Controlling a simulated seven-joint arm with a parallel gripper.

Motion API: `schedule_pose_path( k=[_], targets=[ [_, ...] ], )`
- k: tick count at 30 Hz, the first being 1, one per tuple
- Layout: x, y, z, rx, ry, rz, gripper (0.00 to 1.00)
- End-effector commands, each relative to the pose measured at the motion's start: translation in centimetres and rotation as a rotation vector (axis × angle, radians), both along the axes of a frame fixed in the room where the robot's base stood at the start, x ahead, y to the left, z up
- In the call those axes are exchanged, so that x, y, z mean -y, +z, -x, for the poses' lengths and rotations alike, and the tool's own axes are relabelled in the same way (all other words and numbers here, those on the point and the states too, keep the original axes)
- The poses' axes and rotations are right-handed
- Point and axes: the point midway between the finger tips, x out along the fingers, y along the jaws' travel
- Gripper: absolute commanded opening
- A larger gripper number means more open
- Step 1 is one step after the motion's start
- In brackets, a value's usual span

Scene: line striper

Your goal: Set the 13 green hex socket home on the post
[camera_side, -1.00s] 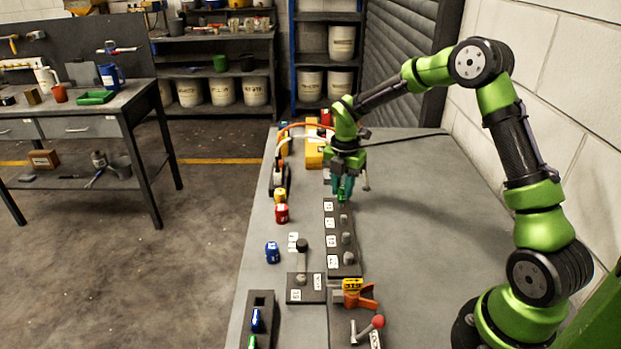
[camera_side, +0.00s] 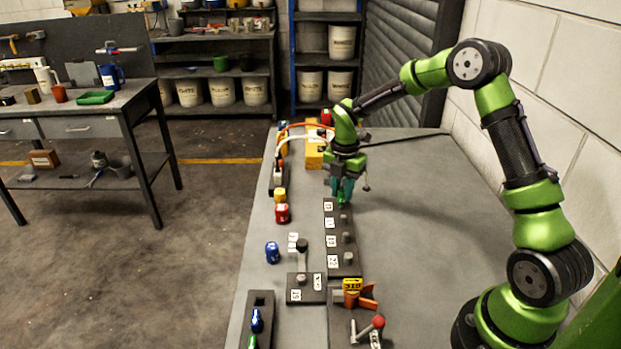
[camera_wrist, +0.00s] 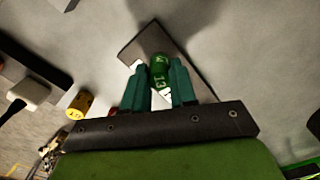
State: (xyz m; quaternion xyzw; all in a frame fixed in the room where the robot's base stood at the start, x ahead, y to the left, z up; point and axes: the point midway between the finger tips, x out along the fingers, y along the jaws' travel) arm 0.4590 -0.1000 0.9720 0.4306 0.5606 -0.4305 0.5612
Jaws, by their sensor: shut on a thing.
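My gripper (camera_side: 342,190) has teal fingers and points down at the far end of the dark post board (camera_side: 332,262). It is shut on the green socket (camera_wrist: 160,72), which carries a white 13 and sits upright between the fingertips in the wrist view. In the side view only a small green part of the socket (camera_side: 341,200) shows below the fingers. It is over the board's far end; the post there is hidden, and I cannot tell whether the socket is around it. Several grey posts (camera_side: 347,238) stand bare along the board beside white number labels.
Yellow (camera_side: 280,195), red (camera_side: 282,213) and blue (camera_side: 272,253) sockets stand left of the board. A lever block (camera_side: 303,275), an orange fixture (camera_side: 365,297) and a red-knobbed lever (camera_side: 378,322) lie nearer the camera. The table's right side (camera_side: 430,220) is clear.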

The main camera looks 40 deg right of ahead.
Motion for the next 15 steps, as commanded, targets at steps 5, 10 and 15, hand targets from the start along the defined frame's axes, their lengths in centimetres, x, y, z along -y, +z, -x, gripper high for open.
schedule_pose_path(
  k=[5, 10, 15],
  targets=[
    [0.0, -0.5, 0.0, -0.002, -0.001, 0.000, 0.00],
    [0.0, -0.9, 0.0, -0.001, 0.000, -0.001, 0.00],
    [0.0, -1.2, 0.0, 0.000, 0.000, 0.000, 0.34]
  ],
)
